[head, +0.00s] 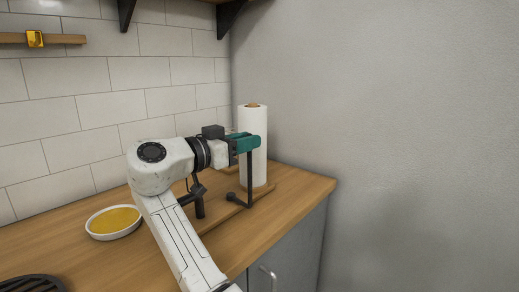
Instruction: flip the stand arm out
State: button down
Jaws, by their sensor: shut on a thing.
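A dark stand (198,203) stands on a wooden board on the counter, partly hidden behind my arm. A thin dark upright bar (249,182), which looks like the stand arm, runs down from the gripper. Near its bottom it meets a short piece ending in a round dark knob (231,196). My gripper (245,144), with teal fingers, is shut on the upper end of this bar. The exact grip and the joint between bar and stand are hidden or too small to tell.
A white paper towel roll (253,115) stands upright just behind the gripper. A white bowl of yellow-orange contents (114,221) sits left of my arm. A dark slatted item (32,285) lies at the front left. The wooden counter (300,190) ends at the grey wall.

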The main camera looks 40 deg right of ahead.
jog(key=shift+a+m+g, duration=0.3)
jog(key=shift+m+g, duration=0.2)
jog(key=shift+g, duration=0.2)
jog(key=c, duration=0.9)
grip_release()
jog(key=shift+a, duration=0.15)
jog(key=a, duration=1)
jog(key=shift+a, duration=0.3)
jog(key=shift+f, duration=0.15)
